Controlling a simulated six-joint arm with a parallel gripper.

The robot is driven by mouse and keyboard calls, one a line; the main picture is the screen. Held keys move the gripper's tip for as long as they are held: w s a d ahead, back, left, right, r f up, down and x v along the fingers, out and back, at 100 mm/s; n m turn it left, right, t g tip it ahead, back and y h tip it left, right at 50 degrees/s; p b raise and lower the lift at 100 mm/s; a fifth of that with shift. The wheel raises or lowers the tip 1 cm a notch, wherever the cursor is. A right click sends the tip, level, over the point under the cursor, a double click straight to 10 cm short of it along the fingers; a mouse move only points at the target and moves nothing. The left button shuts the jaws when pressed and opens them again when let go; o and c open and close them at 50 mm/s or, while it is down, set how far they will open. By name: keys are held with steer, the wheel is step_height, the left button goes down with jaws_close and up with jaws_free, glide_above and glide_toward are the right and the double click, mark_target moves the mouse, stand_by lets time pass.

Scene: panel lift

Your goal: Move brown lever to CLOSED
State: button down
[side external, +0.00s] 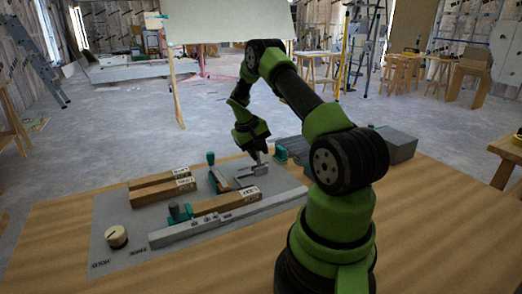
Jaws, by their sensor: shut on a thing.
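My gripper (258,160) points down at the back right of a grey panel (125,262). It is shut on a small part at a grey bracket (252,172); the part is mostly hidden and I cannot tell its colour. Long brown blocks with white end labels lie on the panel, one pair at the left (160,190) and one nearer the front (228,202). The labels are too small to read, so I cannot pick out a CLOSED mark.
A round beige dial (116,236) sits at the panel's front left. A grey box (397,145) stands behind my arm at the right. The wooden table (430,230) is bare at the right.

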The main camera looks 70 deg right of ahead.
steer(key=shift+w+a+f+g+h, duration=0.15)
steer(key=shift+w+a+g+h, duration=0.15)
steer(key=shift+g+h, duration=0.4)
steer(key=shift+w+a+f+g+h, duration=0.1)
steer(key=shift+w+a+g+h, duration=0.2)
steer(key=shift+g+h, duration=0.4)
steer(key=c, duration=1)
jaws_free()
steer(key=shift+a, duration=0.1)
steer(key=shift+o, duration=0.2)
steer(key=shift+w, duration=0.1)
steer(key=v, duration=1)
